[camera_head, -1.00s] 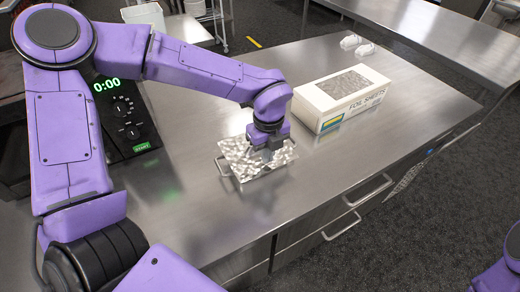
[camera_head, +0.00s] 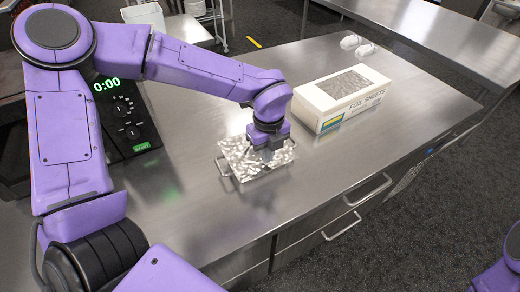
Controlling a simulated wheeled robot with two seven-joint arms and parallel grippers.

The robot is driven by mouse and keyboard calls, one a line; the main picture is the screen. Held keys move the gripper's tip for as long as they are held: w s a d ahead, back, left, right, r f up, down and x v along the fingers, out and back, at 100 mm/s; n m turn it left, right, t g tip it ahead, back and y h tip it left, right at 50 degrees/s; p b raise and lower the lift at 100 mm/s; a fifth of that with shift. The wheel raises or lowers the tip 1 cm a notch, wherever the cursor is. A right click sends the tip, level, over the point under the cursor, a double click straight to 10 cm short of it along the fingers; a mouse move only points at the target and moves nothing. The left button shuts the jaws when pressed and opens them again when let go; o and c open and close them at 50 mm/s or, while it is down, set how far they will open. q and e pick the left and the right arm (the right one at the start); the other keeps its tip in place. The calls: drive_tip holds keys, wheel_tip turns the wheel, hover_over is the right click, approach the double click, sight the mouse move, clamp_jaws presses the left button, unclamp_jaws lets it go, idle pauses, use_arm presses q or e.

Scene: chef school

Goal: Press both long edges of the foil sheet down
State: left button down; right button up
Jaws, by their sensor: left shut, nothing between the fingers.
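The crinkled silver foil sheet (camera_head: 240,162) lies over a small metal tray on the steel counter, in the middle of the head view. A wire handle of the tray (camera_head: 222,168) sticks out at its left end. My left gripper (camera_head: 267,154) points down at the foil, around its far middle part, and is shut with nothing in it. Its fingertips are dark and small against the foil, and I cannot tell whether they touch it. The gripper hides part of the foil's far side. My right gripper is out of view; only a piece of my right arm shows at the lower right.
A white foil sheets box (camera_head: 318,115) stands on the counter right of and behind the tray. A dark appliance (camera_head: 125,115) with a green 0:00 display is at the left. Small clear items (camera_head: 357,45) lie at the far corner. The counter front is clear.

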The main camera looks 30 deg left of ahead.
use_arm(q)
drive_tip(key=shift+f+b, duration=0.65)
drive_tip(key=shift+f, duration=0.25)
idle(1.1)
drive_tip(key=shift+r, duration=0.1)
wheel_tip(320, 180, up, 7)
drive_tip(key=p, duration=0.5)
drive_tip(key=shift+p, duration=0.4)
